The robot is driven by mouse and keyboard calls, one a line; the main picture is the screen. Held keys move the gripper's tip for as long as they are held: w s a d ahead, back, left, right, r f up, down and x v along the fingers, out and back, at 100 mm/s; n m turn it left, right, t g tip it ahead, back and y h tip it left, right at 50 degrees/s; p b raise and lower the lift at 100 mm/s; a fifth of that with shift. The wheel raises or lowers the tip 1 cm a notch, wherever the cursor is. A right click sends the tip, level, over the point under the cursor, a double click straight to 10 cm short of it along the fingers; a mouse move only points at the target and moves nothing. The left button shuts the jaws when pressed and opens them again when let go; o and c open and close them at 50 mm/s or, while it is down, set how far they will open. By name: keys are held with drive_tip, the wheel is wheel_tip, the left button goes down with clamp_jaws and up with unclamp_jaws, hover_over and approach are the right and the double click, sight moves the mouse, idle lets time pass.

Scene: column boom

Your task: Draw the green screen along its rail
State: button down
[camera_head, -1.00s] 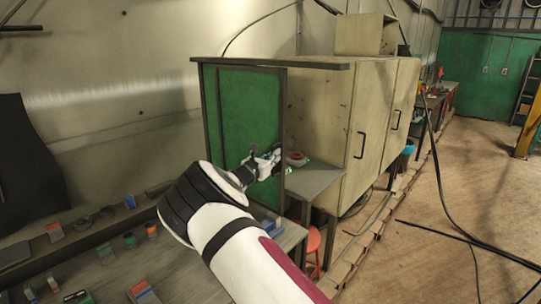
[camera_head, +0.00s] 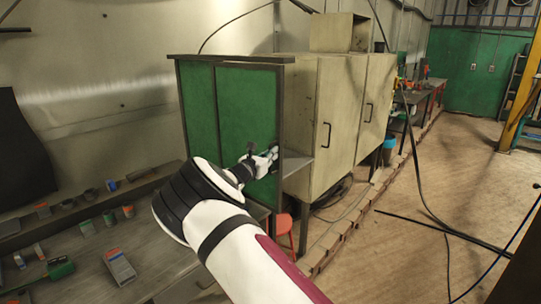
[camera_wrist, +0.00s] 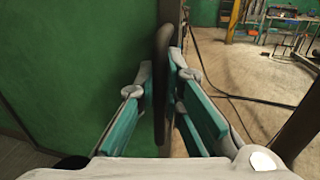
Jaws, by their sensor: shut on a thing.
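The green screen (camera_head: 247,100) hangs as an upright panel under a dark rail (camera_head: 230,59), with another green panel (camera_head: 199,105) beside it on the left. In the wrist view the screen (camera_wrist: 75,60) fills the left side. My gripper (camera_head: 266,160) is at the screen's right part, at about mid height. In the wrist view my gripper (camera_wrist: 163,95) has its teal fingers on both sides of a dark upright handle (camera_wrist: 163,70) and is shut on it. The rail's right end shows just past the screen's right edge.
Beige cabinets (camera_head: 338,120) stand to the right, with a grey shelf (camera_head: 297,166) partly behind the screen. A red stool (camera_head: 283,226) is below. A workbench (camera_head: 75,250) with small items lies at left. Cables (camera_head: 425,190) cross the open floor at right.

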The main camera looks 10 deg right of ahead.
drive_tip(key=c, duration=1.7)
unclamp_jaws()
drive_tip(key=shift+a, duration=0.1)
drive_tip(key=v, duration=1.2)
